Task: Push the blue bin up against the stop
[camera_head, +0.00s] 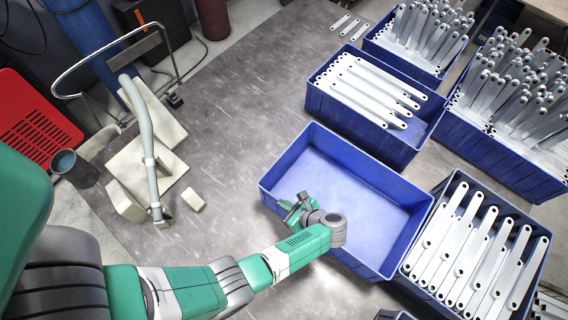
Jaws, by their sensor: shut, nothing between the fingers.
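The blue bin (392,188) in the middle is empty and lies at an angle on the grey table. My green and grey arm reaches in from the lower left, over the bin's near left corner. My gripper (291,207) is shut and empty, at the bin's left end. I cannot tell whether it touches the bin wall or is above it. The wrist hides part of the near wall. I cannot pick out the stop with certainty; the bin's far side lies close to a blue bin of flat brackets (325,98).
A bin of brackets (413,285) stands close at the bin's right end. More full bins (506,160) and (376,50) fill the upper right. Loose brackets (345,25) lie at the back.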

